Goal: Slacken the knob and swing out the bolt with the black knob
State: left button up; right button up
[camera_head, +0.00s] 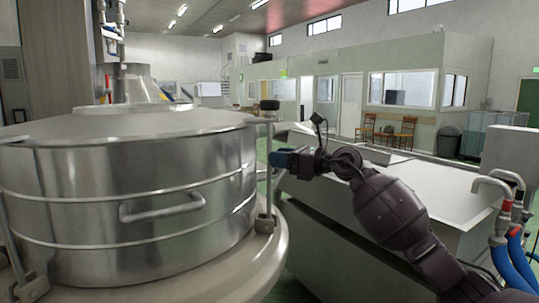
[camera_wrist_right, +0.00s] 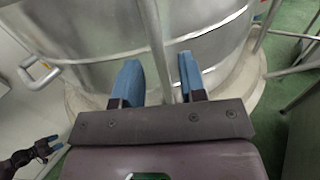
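The bolt (camera_head: 268,185) stands upright against the right side of the steel vessel (camera_head: 70,190), with its black knob (camera_head: 269,105) at the top by the lid rim and its foot in a bracket on the lower rim. My right gripper (camera_head: 283,159) is at the bolt's shaft, well below the knob. In the right wrist view, its blue fingers (camera_wrist_right: 160,82) are apart, with the bolt's shaft (camera_wrist_right: 152,30) running between them and gaps on both sides. The knob is out of that view. My left gripper (camera_wrist_right: 50,146) shows small at its lower left, fingers apart and empty.
The lid (camera_head: 120,122) covers the vessel. A handle (camera_head: 162,208) sticks out from its wall. Another bolt bracket (camera_head: 32,288) is at the left. A pale metal machine (camera_head: 400,190) stands right, under my right arm. Blue hoses (camera_head: 510,262) hang at the right edge.

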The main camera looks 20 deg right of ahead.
jog(key=shift+x, duration=1.7)
jog(key=shift+c, duration=0.3)
grip_shut()
